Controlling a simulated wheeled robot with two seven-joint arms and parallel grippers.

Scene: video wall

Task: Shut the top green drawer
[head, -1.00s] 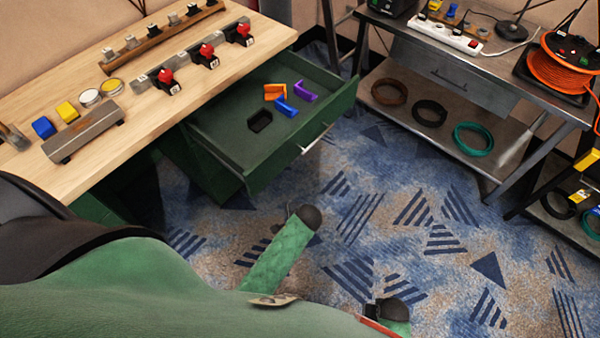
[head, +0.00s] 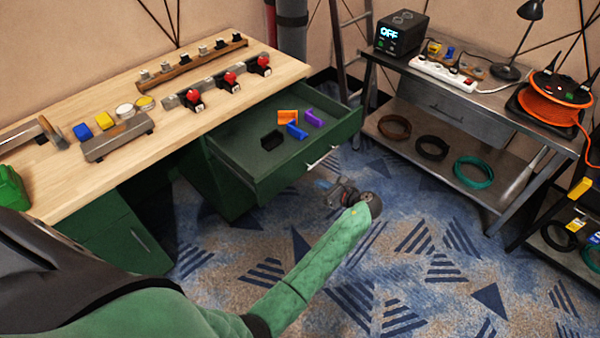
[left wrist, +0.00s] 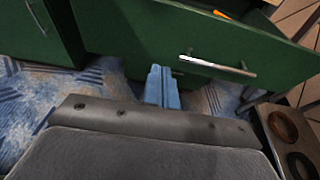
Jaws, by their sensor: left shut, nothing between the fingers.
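The top green drawer (head: 290,178) is pulled well out from under the wooden workbench, with several small orange, purple, blue and black parts inside. Its silver handle (head: 323,158) is on the front face. In the left wrist view the drawer front (left wrist: 165,35) and its handle (left wrist: 217,65) lie ahead of the fingers. My left gripper (head: 325,187) is below and in front of the drawer front, apart from the handle as far as I can see. Its blue fingers (left wrist: 162,82) are together and empty. My right gripper is not in view.
The wooden bench top (head: 150,140) carries switches, coloured blocks and a grey bar. A metal shelf table (head: 470,110) with a power strip and cable coils stands at right. Patterned carpet (head: 430,270) is open in front of the drawer.

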